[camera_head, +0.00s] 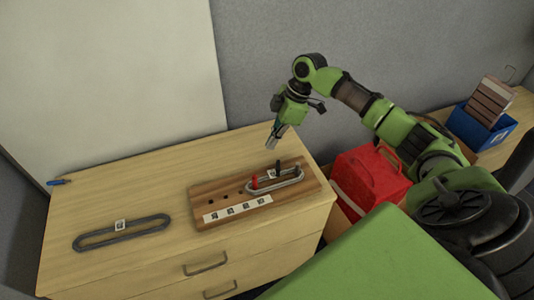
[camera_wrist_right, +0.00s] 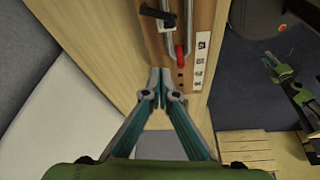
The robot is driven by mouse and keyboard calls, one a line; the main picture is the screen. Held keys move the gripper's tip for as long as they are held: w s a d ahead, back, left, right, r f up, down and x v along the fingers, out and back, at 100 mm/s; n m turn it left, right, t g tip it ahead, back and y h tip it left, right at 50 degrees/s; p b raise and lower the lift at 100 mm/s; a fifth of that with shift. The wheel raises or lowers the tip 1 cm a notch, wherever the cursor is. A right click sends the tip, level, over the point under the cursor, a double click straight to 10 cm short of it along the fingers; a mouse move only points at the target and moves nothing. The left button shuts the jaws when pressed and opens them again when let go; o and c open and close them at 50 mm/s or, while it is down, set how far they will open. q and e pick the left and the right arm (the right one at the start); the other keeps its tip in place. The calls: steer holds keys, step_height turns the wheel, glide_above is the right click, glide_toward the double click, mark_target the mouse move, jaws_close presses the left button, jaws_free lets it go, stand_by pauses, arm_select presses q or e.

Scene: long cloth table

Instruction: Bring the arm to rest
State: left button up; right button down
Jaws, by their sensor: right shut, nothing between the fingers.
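My right gripper (camera_head: 277,137) is shut and empty, held in the air above the back right part of the wooden dresser. In the right wrist view its two fingertips (camera_wrist_right: 160,82) meet. The green right arm (camera_head: 390,122) reaches in from the right and bends down at the wrist. The board and red peg (camera_wrist_right: 180,54) also show in the right wrist view.
A second grey oval link (camera_head: 100,240) lies on the left of the dresser top (camera_head: 130,190). A red box (camera_head: 368,183) and a blue bin (camera_head: 478,128) stand to the right, near my arm.

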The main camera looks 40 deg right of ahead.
steer(key=shift+d+r, duration=0.15)
steer(key=shift+r, duration=0.5)
